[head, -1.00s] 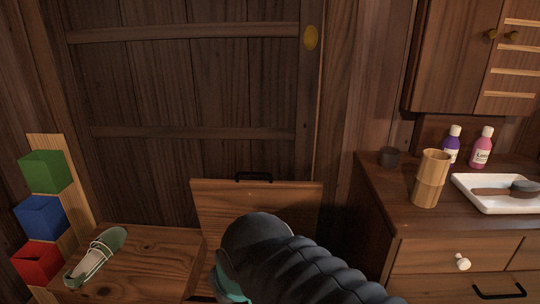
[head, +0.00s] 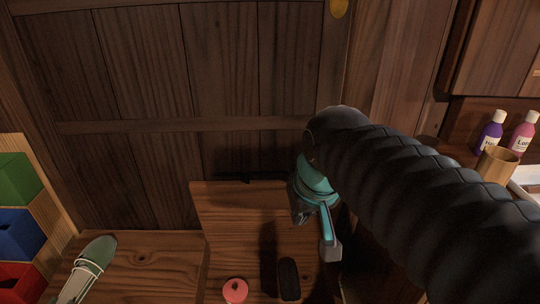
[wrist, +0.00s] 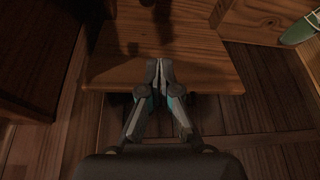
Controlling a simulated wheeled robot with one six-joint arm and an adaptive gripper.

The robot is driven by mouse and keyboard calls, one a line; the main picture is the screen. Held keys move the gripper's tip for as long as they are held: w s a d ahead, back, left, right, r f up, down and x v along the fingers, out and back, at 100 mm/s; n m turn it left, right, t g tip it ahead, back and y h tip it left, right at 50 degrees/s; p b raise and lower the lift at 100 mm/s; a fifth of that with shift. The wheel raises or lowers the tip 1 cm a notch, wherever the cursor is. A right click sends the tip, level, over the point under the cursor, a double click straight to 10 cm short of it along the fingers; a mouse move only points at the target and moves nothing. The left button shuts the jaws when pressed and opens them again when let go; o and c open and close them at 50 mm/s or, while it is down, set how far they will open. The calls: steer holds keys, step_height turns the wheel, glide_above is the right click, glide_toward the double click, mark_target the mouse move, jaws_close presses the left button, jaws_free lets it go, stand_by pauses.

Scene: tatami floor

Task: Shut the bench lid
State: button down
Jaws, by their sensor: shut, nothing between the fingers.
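My gripper (head: 301,212), with teal parts, is at the lid's upper right part. In the wrist view my gripper (wrist: 160,66) has its fingers together and empty, over a wooden board (wrist: 205,72); contact with it cannot be told.
A green shoe (head: 90,265) lies on the bench seat (head: 150,260) left of the lid. Green, blue and red bins (head: 20,232) stand at the far left. A drawer cabinet with bottles (head: 490,130) and a wooden cup (head: 496,165) is at the right.

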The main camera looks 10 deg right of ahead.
steer(key=w+r+m+g, duration=0.1)
steer(key=w+r+g, duration=0.1)
steer(key=w+r, duration=0.55)
steer(key=r+m+g+p, duration=0.1)
steer(key=r+p, duration=0.1)
glide_above(267, 180)
steer(key=f, duration=0.3)
steer(key=f+b, duration=0.1)
steer(key=f, duration=0.6)
steer(key=shift+w+f, duration=0.15)
steer(key=shift+w, duration=0.15)
